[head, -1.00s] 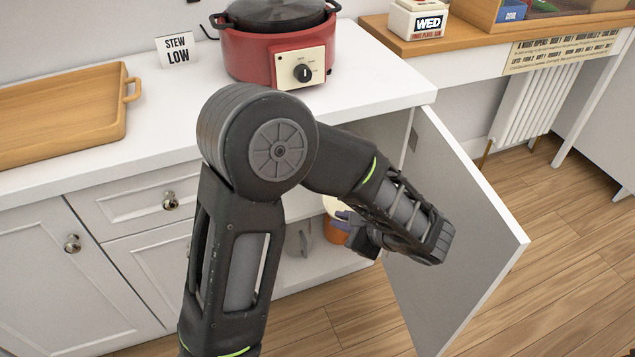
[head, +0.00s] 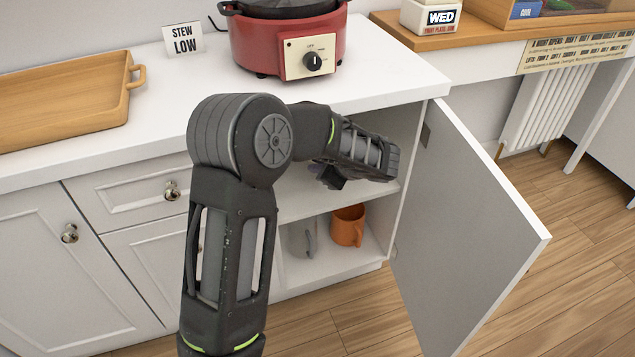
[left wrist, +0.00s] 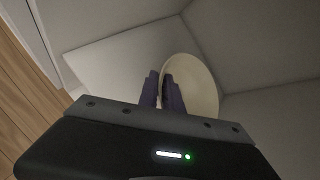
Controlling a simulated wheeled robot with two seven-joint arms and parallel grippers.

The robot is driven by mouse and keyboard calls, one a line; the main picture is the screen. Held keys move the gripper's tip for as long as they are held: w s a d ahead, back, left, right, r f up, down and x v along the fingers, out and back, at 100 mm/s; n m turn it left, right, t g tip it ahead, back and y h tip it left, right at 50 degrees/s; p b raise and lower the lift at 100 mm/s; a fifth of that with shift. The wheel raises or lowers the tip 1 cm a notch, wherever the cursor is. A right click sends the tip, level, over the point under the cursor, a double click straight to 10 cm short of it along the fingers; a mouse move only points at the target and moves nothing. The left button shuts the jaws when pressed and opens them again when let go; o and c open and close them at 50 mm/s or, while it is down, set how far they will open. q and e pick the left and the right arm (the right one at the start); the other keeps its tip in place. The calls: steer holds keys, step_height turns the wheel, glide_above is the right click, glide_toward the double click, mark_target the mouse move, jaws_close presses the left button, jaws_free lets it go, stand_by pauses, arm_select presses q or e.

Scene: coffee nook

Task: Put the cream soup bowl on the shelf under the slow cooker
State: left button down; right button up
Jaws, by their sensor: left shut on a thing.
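The red slow cooker (head: 265,50) with a dark lid stands on the white counter, above an open cabinet. My left gripper (head: 328,178) reaches into that cabinet, just above its upper shelf (head: 295,207). In the left wrist view its purple fingers (left wrist: 161,80) are shut on the cream soup bowl (left wrist: 198,82) at the near left side of its rim. The bowl is inside the pale compartment; I cannot tell whether it touches the shelf. In the head view the bowl is hidden behind my arm. My right gripper is not in view.
The cabinet door (head: 465,225) stands open to the right. An orange mug (head: 347,227) and a grey mug (head: 301,239) sit on the level below the shelf. A wooden tray (head: 60,105) and a sign (head: 183,40) are on the counter.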

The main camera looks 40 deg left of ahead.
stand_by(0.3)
arm_select(q)
step_height(320, 180, down, 5)
steer(key=shift+r+b, duration=0.1)
steer(key=shift+b, duration=1.05)
steer(key=shift+a+f+b, duration=0.2)
steer(key=shift+b, duration=0.1)
steer(key=shift+w+r, duration=0.1)
steer(key=shift+r, duration=0.05)
steer(key=c, duration=1.5)
jaws_free()
steer(key=shift+f, duration=0.2)
